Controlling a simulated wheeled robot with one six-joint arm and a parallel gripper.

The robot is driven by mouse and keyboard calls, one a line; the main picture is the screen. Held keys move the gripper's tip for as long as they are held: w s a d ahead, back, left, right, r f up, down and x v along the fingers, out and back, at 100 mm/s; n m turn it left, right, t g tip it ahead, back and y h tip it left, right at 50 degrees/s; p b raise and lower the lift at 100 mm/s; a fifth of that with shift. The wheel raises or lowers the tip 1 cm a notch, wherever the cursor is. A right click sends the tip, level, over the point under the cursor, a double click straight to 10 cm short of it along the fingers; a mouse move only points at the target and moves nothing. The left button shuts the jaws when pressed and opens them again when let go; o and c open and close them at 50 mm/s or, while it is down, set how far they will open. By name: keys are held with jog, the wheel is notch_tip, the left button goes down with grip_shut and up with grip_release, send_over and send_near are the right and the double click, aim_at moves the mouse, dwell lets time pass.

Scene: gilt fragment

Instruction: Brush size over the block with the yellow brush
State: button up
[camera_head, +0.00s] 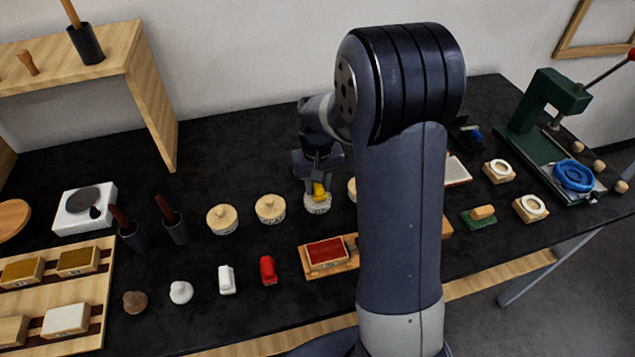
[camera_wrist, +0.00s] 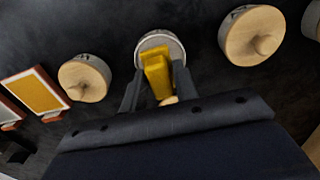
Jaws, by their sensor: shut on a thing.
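My gripper (camera_head: 318,176) is shut on the yellow brush (camera_head: 319,190), which points down at a small round pot (camera_head: 317,206) on the dark bench. In the wrist view, the yellow brush (camera_wrist: 157,76) sits between the two fingers (camera_wrist: 158,92), and its far end overlaps the open-looking pot (camera_wrist: 152,40). I cannot tell whether the bristles touch what is in the pot. A block with a red top (camera_head: 327,252) lies on a wooden board (camera_head: 345,267) in front, partly hidden by my arm; I cannot tell if it is the task's block.
Lidded pots (camera_head: 222,219) (camera_head: 270,208) stand left of the brush. Red and white small items (camera_head: 267,270) (camera_head: 226,280) lie in front. A wooden rack of blocks (camera_head: 103,290) is at left, a green press (camera_head: 545,115) at right. My arm hides the bench's middle.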

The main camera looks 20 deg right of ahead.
jog(key=shift+f+b, duration=0.35)
jog(key=shift+f, duration=0.2)
dwell(1.1)
jog(key=shift+r, duration=0.1)
jog(key=shift+r+p, duration=2.7)
jog(key=shift+r, duration=0.8)
